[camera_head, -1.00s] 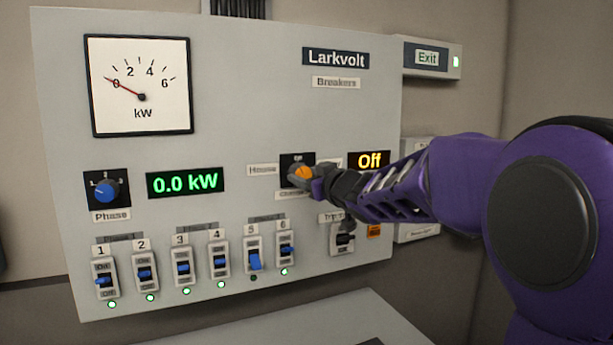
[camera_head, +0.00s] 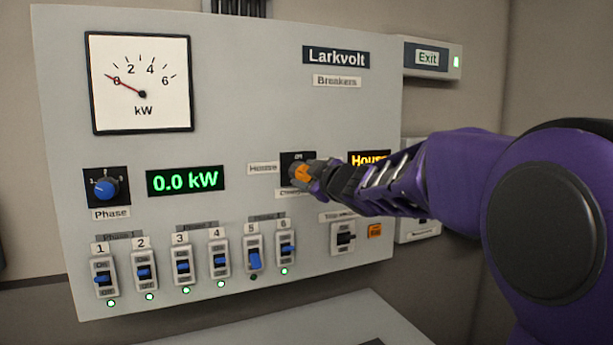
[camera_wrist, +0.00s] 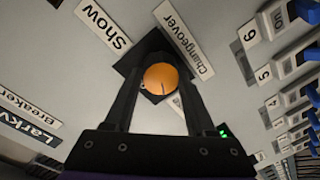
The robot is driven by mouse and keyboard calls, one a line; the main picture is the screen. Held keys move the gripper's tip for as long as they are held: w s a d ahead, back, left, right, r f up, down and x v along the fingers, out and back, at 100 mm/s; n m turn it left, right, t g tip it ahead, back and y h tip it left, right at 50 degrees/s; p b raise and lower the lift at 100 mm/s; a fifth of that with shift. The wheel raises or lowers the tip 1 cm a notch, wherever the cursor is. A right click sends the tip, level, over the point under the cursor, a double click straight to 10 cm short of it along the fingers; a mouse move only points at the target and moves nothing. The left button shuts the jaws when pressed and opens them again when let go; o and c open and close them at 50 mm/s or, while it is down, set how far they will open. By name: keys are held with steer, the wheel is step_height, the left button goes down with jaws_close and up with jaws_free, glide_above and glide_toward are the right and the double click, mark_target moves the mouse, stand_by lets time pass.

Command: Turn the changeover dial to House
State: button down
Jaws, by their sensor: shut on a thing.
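The changeover dial (camera_wrist: 161,79) is an orange round knob on a dark square plate (camera_wrist: 152,42), with a "Changeover" label beside it. In the head view the dial (camera_head: 301,174) is partly hidden by my gripper (camera_head: 311,178). My gripper (camera_wrist: 160,85) is shut on the dial, one finger on each side of it. The display (camera_head: 367,159) right of the dial shows "House" in amber, its end hidden by my arm. A "House" label (camera_head: 263,168) sits left of the dial.
Several blue breaker switches (camera_head: 184,267) line the panel's lower edge. A blue phase dial (camera_head: 105,189) and a green "0.0 kW" display (camera_head: 185,181) are at left. A black switch (camera_head: 343,237) and an orange button (camera_head: 375,231) are below my arm.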

stand_by(0.3)
steer(key=shift+c, duration=1.1)
jaws_free()
steer(key=shift+s, duration=0.1)
